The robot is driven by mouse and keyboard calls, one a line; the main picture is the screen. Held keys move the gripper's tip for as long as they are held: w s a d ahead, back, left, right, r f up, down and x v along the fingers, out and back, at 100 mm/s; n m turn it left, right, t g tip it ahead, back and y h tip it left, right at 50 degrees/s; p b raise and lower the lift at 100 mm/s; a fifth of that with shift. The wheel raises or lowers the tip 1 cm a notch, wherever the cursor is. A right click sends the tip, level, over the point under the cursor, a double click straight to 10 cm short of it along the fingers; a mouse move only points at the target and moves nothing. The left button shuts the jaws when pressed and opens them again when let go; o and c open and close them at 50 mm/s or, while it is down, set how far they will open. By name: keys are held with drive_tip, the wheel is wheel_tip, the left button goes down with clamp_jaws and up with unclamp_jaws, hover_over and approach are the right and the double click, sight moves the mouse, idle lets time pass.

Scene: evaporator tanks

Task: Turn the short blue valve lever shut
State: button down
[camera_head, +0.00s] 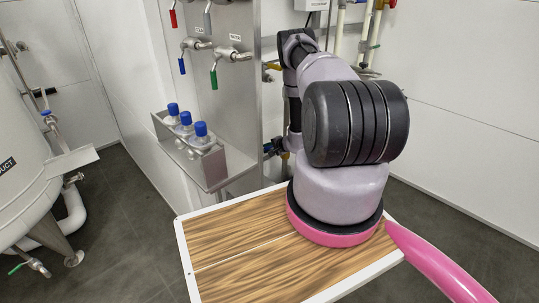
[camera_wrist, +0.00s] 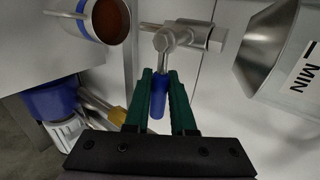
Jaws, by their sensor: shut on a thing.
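The short blue lever (camera_wrist: 158,98) hangs from a silver valve (camera_wrist: 190,38) in the wrist view, its metal neck running up to the valve body. My gripper (camera_wrist: 159,75) has its two dark green fingers on either side of the lever, shut on it. The lever's blue end lies between the fingers and points toward the gripper's black base. In the head view my arm hides the gripper and this lever's grip.
A steel funnel-shaped vessel (camera_wrist: 275,50) marked MIN is close at the right in the wrist view. A cup-like container (camera_wrist: 98,18) is at upper left. In the head view, a steel panel (camera_head: 235,90) carries other levers, and a rack (camera_head: 205,165) holds blue-capped bottles.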

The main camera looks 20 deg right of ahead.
drive_tip(key=shift+d+r, duration=0.1)
drive_tip(key=shift+d, duration=0.05)
idle(0.3)
drive_tip(key=c, duration=0.8)
unclamp_jaws()
drive_tip(key=shift+o, duration=0.2)
drive_tip(key=shift+s, duration=0.1)
drive_tip(key=v, duration=1)
drive_tip(key=shift+s+r, duration=0.2)
drive_tip(key=shift+s, duration=0.1)
